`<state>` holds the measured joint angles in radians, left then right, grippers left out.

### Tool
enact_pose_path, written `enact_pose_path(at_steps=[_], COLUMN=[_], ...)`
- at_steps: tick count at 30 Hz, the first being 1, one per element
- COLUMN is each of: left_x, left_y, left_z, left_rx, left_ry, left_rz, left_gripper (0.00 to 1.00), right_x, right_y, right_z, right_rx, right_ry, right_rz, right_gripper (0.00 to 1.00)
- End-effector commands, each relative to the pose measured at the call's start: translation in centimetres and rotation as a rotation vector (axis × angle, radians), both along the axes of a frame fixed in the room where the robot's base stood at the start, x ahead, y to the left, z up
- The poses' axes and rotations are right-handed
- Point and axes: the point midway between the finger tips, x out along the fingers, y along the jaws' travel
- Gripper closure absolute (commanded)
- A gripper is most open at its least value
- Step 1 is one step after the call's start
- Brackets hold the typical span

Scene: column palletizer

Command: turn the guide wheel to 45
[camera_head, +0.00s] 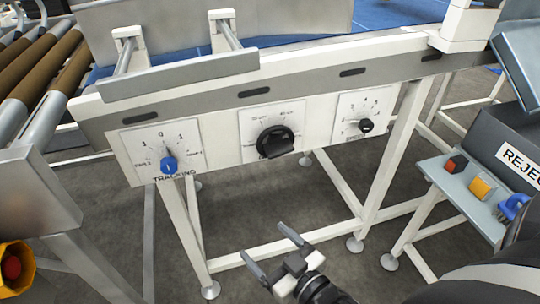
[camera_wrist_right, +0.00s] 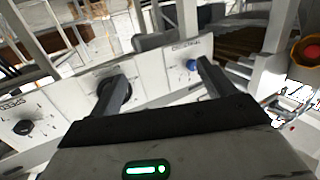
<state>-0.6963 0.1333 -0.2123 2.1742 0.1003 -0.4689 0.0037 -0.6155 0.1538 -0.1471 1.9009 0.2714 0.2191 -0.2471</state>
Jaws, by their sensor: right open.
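The large black wheel (camera_head: 276,141) on the middle white plate of the conveyor's front rail looks like the guide wheel. A scale runs above it, but its numbers are too small to read. In the right wrist view the black wheel (camera_wrist_right: 113,91) shows partly behind a finger. My right gripper (camera_head: 268,246) is open and empty, below and in front of the wheel, apart from it. Its two fingers (camera_wrist_right: 160,75) show spread in the wrist view, with the panel beyond them. My left gripper is not in view.
A blue knob (camera_head: 168,164) labelled TRACKING is on the left plate, and a small black knob (camera_head: 366,125) on the right plate. A side shelf (camera_head: 435,165) at right carries coloured buttons. A red button in a yellow housing (camera_head: 12,268) is at lower left. Rollers (camera_head: 45,60) lie upper left.

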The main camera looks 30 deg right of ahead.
Motion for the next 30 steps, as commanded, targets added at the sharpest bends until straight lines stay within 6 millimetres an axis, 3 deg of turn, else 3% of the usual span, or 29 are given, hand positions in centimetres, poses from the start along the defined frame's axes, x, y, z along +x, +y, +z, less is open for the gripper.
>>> enact_pose_path(at_steps=[6,10,17,30], left_x=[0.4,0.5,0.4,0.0], left_y=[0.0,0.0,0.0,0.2], left_z=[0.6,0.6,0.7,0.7], left_rx=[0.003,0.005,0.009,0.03], left_ry=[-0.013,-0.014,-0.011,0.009], left_rz=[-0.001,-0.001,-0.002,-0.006], left_gripper=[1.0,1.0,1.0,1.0], right_x=[0.0,-0.8,0.6,9.2], right_y=[-6.3,-8.5,-9.5,-10.8], right_z=[1.9,2.7,3.9,7.5], right_rx=[-0.117,-0.164,-0.181,-0.178], right_ry=[-0.339,-0.44,-0.478,-0.478], right_rz=[-0.212,-0.3,-0.329,-0.327], right_gripper=[0.18,0.18,0.18,0.18])
